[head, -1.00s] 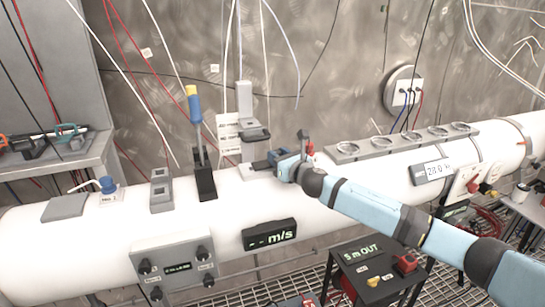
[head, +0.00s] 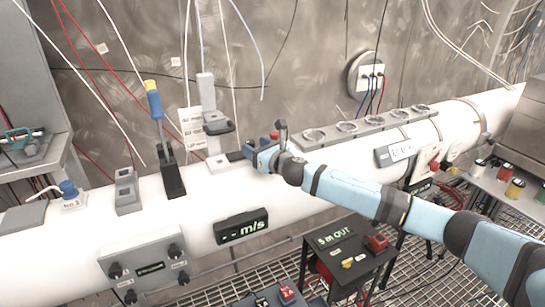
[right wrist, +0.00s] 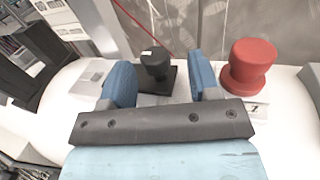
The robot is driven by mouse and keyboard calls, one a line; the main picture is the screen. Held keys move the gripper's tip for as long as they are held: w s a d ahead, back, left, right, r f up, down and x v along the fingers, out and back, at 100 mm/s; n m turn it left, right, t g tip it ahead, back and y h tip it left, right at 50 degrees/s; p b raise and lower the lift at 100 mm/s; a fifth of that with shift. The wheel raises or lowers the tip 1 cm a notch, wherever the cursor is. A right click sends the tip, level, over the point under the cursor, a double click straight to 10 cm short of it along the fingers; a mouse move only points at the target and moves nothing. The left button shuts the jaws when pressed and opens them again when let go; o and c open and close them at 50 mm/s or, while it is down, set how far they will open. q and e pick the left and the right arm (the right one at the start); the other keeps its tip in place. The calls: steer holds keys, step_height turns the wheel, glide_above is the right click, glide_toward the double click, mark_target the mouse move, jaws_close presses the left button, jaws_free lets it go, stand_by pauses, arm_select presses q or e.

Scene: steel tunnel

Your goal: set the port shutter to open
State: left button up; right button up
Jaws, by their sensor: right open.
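My right gripper (head: 255,155) is over the top of the white tube (head: 300,195), beside a grey post (head: 207,95). In the right wrist view the two blue fingers (right wrist: 161,72) are open. A black knob (right wrist: 154,62) on a dark plate stands between them, with gaps showing on both sides. This seems to be the port shutter's handle; its label is not readable, and its setting cannot be told. In the head view a dark plate (head: 236,156) shows just left of the gripper, and the knob is hidden. My left gripper is not in view.
A red mushroom-shaped button (right wrist: 249,66) stands close to the right finger. A black lever base (head: 173,180) with a blue and yellow handle (head: 153,100) is left of the post. A rack of rings (head: 365,125) lies along the tube to the right.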

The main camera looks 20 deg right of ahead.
steer(key=b+v, duration=0.1)
steer(key=v, duration=1.1)
steer(key=shift+s+d, duration=0.15)
steer(key=s+a+f+m+g+h, duration=0.2)
steer(key=s+a+f+m, duration=0.2)
steer(key=s+f+m, duration=0.4)
steer(key=s+a+f+m+g+h, duration=0.2)
steer(key=s+a+f+m, duration=0.3)
steer(key=m, duration=0.6)
steer(key=s+d+f+m+g, duration=0.1)
steer(key=s+f+m+g, duration=0.15)
steer(key=s+m, duration=0.5)
steer(key=s+d+f+m+g+h, duration=0.15)
steer(key=s+m+g, duration=0.3)
steer(key=s, duration=0.55)
steer(key=s+d+f+m+g+y, duration=0.1)
steer(key=s+f+m+g, duration=0.2)
steer(key=s+m, duration=0.45)
steer(key=w+a+f+n+t+y+p, duration=0.2)
steer(key=w+a+f+t+p, duration=0.2)
steer(key=a+f+t+p, duration=0.1)
step_height(320, 180, down, 3)
steer(key=a+t, duration=0.1)
steer(key=t, duration=0.1)
steer(key=shift+a+t, duration=0.2)
steer(key=shift+t, duration=0.2)
